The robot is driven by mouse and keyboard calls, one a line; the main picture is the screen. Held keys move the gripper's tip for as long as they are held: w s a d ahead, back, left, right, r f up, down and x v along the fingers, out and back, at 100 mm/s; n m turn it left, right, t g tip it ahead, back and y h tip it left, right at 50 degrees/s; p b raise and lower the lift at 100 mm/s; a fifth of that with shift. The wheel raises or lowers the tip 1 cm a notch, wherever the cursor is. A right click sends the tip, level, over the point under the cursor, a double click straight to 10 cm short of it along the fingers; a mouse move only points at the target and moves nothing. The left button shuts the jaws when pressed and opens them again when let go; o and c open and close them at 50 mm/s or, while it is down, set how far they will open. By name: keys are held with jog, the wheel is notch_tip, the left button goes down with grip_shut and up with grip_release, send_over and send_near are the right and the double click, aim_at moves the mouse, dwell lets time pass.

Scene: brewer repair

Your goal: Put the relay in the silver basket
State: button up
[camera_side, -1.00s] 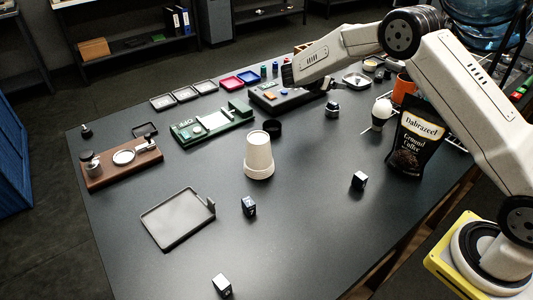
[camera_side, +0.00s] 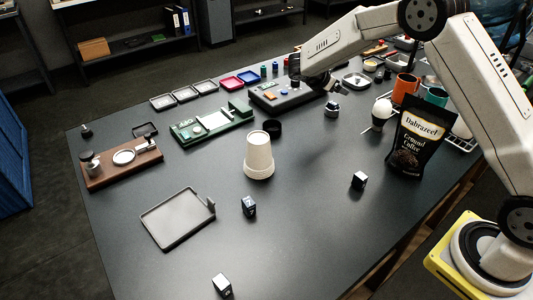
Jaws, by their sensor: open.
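Small dark box-like parts with pale faces lie on the black table: one near the middle (camera_side: 249,206), one to the right (camera_side: 359,180) and one at the front (camera_side: 222,285). I cannot tell which is the relay. A small silver round cup (camera_side: 332,109) stands towards the back right. A shallow silver dish (camera_side: 356,80) lies behind it; I cannot tell which of these is the silver basket.
A beige upturned cup (camera_side: 258,156) stands mid-table. A grey tray (camera_side: 178,218) lies front left. A green board (camera_side: 212,124), a brown wooden stand (camera_side: 122,162) and a dark box with buttons (camera_side: 287,95) are further back. A black coffee bag (camera_side: 412,142) stands right.

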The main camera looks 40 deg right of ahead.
jog(key=s+a+m+t+y, duration=0.1)
jog(key=s+a+m+y, duration=0.2)
jog(key=s+a+m, duration=0.2)
jog(key=s+a+f+m+y, duration=0.1)
jog(key=s+a+m+y, duration=0.3)
jog(key=s, duration=0.7)
jog(key=s+a+f+m+t+y, duration=0.1)
jog(key=s+a+m+y, duration=0.3)
jog(key=s+a+m, duration=0.3)
jog(key=shift+s+a+f+m+t, duration=0.15)
jog(key=shift+s+a+m+t, duration=0.15)
jog(key=shift+s, duration=0.7)
